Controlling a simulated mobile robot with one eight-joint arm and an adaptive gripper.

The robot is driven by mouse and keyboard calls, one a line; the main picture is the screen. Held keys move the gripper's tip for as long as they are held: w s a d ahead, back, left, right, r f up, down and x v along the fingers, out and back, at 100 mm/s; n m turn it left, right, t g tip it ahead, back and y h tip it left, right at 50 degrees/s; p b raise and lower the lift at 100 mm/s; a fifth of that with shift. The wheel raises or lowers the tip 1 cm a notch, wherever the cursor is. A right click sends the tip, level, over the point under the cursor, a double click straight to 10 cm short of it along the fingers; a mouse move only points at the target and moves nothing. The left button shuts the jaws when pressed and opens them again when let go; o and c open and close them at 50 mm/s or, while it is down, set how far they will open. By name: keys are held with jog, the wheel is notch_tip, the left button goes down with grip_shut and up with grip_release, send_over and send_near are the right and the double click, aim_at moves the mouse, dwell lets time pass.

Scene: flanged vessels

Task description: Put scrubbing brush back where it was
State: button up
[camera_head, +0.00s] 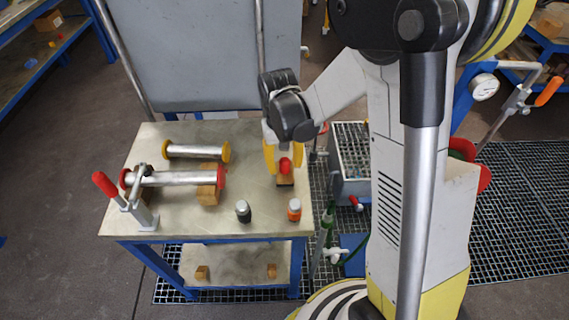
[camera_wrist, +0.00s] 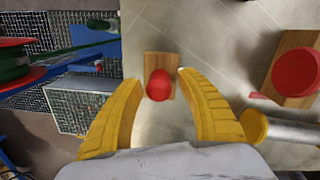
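A wooden block (camera_wrist: 161,64) with a rounded red piece (camera_wrist: 158,86) over it lies on the tabletop. In the head view the red piece (camera_head: 284,165) and the block (camera_head: 285,181) are near the table's right edge. No bristles show, so I cannot tell whether this is the scrubbing brush; nothing else in view is clearly one. My gripper (camera_wrist: 160,77) points down there, its yellow fingers apart on either side of the red piece, with gaps visible. It also shows in the head view (camera_head: 284,171). The underside of the red piece is hidden.
On the table (camera_head: 165,222) stand a red-flanged pipe (camera_head: 175,179), a yellow-flanged pipe (camera_head: 196,152), a red-handled clamp (camera_head: 135,204), a dark bottle (camera_head: 243,211) and an orange bottle (camera_head: 294,210). A grated basin (camera_head: 350,150) is right of the table.

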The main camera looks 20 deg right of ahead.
jog(key=r+p, duration=0.1)
jog(key=r, duration=0.3)
jog(key=r+p, duration=0.2)
jog(key=r, duration=0.2)
jog(key=r+p, duration=0.2)
jog(key=r, duration=0.2)
jog(key=shift+w+a+r, duration=0.1)
jog(key=shift+w+a, duration=0.15)
jog(key=shift+w, duration=0.05)
jog(key=s+r+t, duration=0.7)
jog(key=s+r, duration=0.3)
jog(key=s, duration=0.3)
jog(key=shift+s+d+r+n+t, duration=0.25)
jog(key=shift+r+n+t, duration=0.05)
jog(key=shift+t, duration=0.1)
